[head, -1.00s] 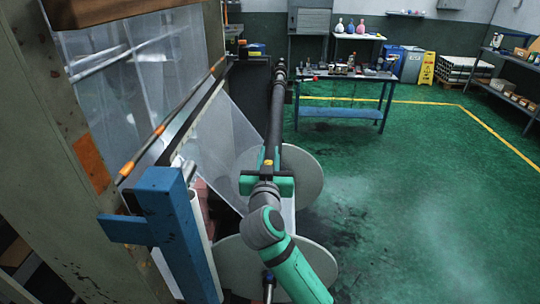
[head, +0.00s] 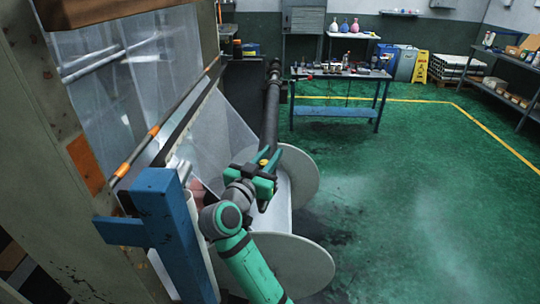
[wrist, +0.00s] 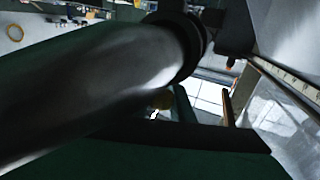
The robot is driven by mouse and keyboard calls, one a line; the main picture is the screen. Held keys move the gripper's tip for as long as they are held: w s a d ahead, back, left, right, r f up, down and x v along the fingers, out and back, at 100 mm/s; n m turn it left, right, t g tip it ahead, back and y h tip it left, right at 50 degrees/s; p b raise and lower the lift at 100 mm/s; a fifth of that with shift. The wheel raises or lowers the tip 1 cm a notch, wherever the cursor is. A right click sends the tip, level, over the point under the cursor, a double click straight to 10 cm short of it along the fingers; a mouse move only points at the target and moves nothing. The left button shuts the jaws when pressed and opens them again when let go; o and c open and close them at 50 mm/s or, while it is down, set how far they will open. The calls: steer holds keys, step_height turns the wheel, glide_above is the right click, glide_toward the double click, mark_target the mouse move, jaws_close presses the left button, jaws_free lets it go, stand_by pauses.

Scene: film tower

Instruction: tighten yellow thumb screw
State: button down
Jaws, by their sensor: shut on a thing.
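The yellow thumb screw (head: 263,162) is a small yellow spot near the near end of a long dark shaft (head: 271,110) in the head view. My green gripper (head: 264,168) is at the screw, shut on it, with its fingers hiding most of it. In the wrist view a dull yellow bit of the screw (wrist: 163,100) shows under the dark shaft (wrist: 90,90), beside a dark finger edge. A black collar (wrist: 193,30) sits further along the shaft.
Two pale round discs (head: 297,176) stand below and right of my gripper. A blue post (head: 165,215) and the film machine frame (head: 60,180) are close on the left. Open green floor (head: 400,190) lies to the right, with a workbench (head: 340,75) further back.

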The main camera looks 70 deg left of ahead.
steer(key=shift+f, duration=0.1)
steer(key=c, duration=1.6)
jaws_free()
steer(key=shift+s, duration=0.1)
steer(key=shift+o, duration=0.2)
steer(key=shift+r, duration=0.3)
step_height(320, 180, up, 2)
steer(key=shift+r, duration=0.2)
steer(key=d+r, duration=0.1)
steer(key=s+d+r, duration=0.1)
steer(key=r, duration=0.1)
steer(key=s+d+r, duration=0.1)
steer(key=r, duration=0.1)
steer(key=shift+s+d+r, duration=0.15)
steer(key=shift+d+r, duration=0.05)
steer(key=shift+d, duration=0.05)
steer(key=s+d+r, duration=0.4)
steer(key=s+d, duration=0.1)
steer(key=d, duration=0.3)
steer(key=shift+d+r, duration=0.25)
steer(key=shift+r, duration=0.1)
